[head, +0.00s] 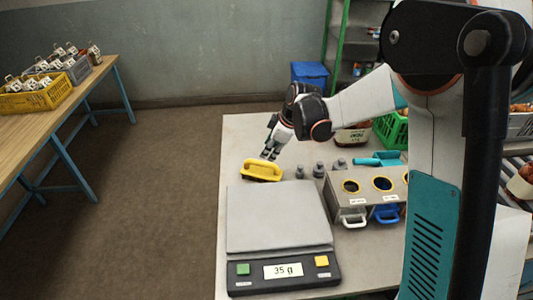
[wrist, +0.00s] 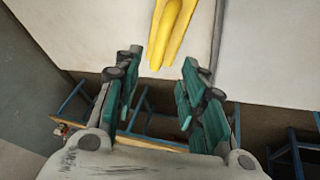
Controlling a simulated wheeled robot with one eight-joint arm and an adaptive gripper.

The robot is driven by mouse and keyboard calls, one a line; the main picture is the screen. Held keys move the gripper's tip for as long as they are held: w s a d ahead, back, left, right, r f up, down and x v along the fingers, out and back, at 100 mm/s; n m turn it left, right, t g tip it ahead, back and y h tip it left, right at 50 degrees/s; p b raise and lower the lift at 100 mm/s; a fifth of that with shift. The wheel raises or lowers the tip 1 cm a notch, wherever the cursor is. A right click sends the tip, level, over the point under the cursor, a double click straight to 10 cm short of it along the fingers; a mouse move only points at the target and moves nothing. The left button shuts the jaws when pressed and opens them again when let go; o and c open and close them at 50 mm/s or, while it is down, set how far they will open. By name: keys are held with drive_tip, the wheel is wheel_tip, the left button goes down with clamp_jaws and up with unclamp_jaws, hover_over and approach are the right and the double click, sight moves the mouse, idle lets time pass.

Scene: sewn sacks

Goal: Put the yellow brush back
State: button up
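The yellow brush (head: 262,171) lies on the light table (head: 240,140) near its left edge, just behind the scale. My gripper (head: 269,154) is right above the brush, pointing down at it. In the wrist view my gripper (wrist: 163,62) is open, its teal fingers well apart. The brush's underside is hidden.
A scale (head: 278,218) reading 35 g stands in front of the brush. Small grey weights (head: 318,170) and a metal holder (head: 350,200) with round openings and a teal scoop (head: 378,159) are to the right. A yellow crate (head: 35,98) sits on the far-left wooden table.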

drive_tip(key=s+d+r+m+t+h, duration=0.1)
drive_tip(key=s+d+r+m, duration=0.25)
drive_tip(key=s+r, duration=0.4)
drive_tip(key=s+d+r+m+t+h, duration=0.1)
drive_tip(key=s+d+r+m, duration=0.25)
drive_tip(key=s+r, duration=0.45)
drive_tip(key=s+d+f+m, duration=0.1)
drive_tip(key=s+d+m, duration=0.1)
drive_tip(key=s, duration=0.6)
drive_tip(key=s+d+f+m+t+h, duration=0.1)
drive_tip(key=s+d+m, duration=0.1)
drive_tip(key=s+m, duration=0.3)
drive_tip(key=s, duration=0.4)
drive_tip(key=shift+d+t, duration=0.25)
drive_tip(key=shift+t, duration=0.05)
